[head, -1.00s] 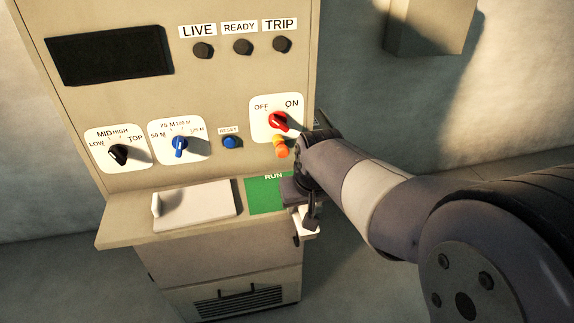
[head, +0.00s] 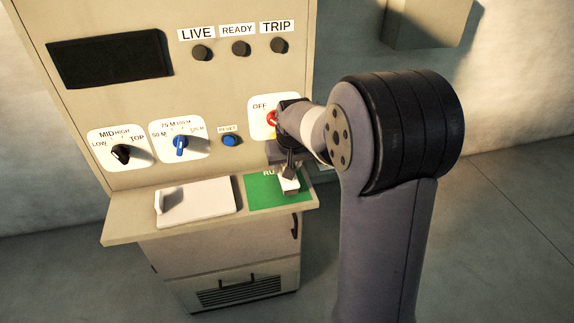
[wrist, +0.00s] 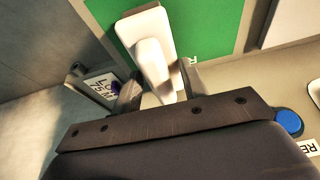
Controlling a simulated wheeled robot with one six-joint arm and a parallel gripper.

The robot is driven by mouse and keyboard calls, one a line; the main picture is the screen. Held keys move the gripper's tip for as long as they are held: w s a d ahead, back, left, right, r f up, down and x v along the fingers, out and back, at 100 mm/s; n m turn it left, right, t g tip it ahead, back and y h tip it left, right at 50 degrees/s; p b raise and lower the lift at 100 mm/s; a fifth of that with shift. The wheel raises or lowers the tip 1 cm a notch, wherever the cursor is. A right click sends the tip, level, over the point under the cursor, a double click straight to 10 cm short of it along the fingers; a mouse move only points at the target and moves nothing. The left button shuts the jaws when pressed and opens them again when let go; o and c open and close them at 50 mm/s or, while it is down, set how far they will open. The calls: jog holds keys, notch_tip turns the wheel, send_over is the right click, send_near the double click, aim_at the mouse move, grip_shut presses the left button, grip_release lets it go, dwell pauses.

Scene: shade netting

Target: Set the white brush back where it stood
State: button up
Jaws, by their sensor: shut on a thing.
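My gripper (head: 288,158) is shut on the white brush (head: 289,186), over the green RUN area (head: 262,192) at the right end of the cabinet's ledge. In the wrist view the brush (wrist: 146,24) shows between my fingers (wrist: 160,90). Its handle runs between them, and its flat, longer white part lies across the green area (wrist: 205,25). I cannot tell whether the brush touches the green surface or hangs just above it. My gripper and wrist hide part of the RUN lettering.
A white plate (head: 205,200) with a raised left end lies on the ledge (head: 135,230), left of the green area. Just above my gripper is the red switch (head: 272,118), partly hidden. The blue reset button (head: 231,141) and two dials are further left. Free floor lies right.

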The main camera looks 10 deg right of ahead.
jog(key=shift+s+f, duration=0.15)
jog(key=shift+f, duration=0.35)
jog(key=shift+f, duration=0.1)
jog(key=shift+f, duration=0.2)
jog(key=o, duration=1.2)
jog(key=shift+r, duration=0.1)
jog(key=shift+r, duration=0.45)
jog(key=b+v, duration=0.1)
jog(key=v, duration=1)
jog(key=shift+s+r, duration=0.2)
jog(key=shift+r, duration=0.05)
